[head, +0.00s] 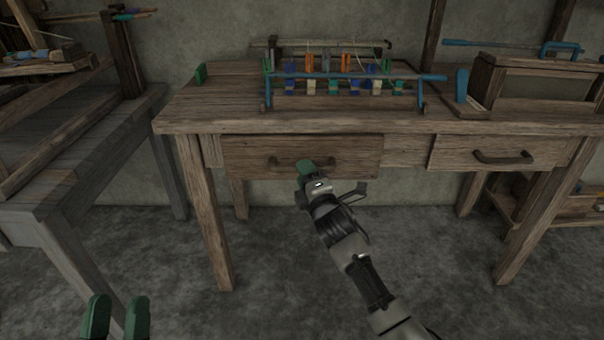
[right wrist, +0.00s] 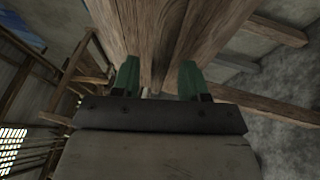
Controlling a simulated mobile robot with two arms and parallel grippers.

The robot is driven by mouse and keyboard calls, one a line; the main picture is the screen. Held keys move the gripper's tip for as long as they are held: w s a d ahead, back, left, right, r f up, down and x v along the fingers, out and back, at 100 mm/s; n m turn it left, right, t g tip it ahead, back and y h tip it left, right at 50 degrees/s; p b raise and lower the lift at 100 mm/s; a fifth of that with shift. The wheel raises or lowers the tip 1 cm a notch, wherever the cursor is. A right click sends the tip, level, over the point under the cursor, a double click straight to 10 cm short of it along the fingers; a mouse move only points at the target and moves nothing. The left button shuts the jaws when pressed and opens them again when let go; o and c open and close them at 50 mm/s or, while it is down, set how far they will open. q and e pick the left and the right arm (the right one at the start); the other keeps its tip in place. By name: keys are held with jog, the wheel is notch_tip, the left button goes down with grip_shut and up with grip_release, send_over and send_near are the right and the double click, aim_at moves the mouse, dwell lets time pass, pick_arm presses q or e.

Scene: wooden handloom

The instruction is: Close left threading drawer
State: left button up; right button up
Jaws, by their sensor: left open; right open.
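My left gripper (head: 116,318) is open and empty at the bottom left of the head view, well away from the drawer.
A blue rack with coloured clips (head: 345,77) and a wooden box (head: 540,82) stand on the table (head: 210,108). Another wooden bench (head: 95,140) is at the left. The floor (head: 270,270) in front is clear.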

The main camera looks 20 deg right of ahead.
pick_arm(q)
jog(key=shift+s+r+t, duration=0.55)
jog(key=shift+r+t, duration=0.15)
jog(key=shift+t, duration=0.1)
pick_arm(e)
jog(key=shift+x, duration=1)
jog(key=shift+c, duration=0.2)
grip_shut()
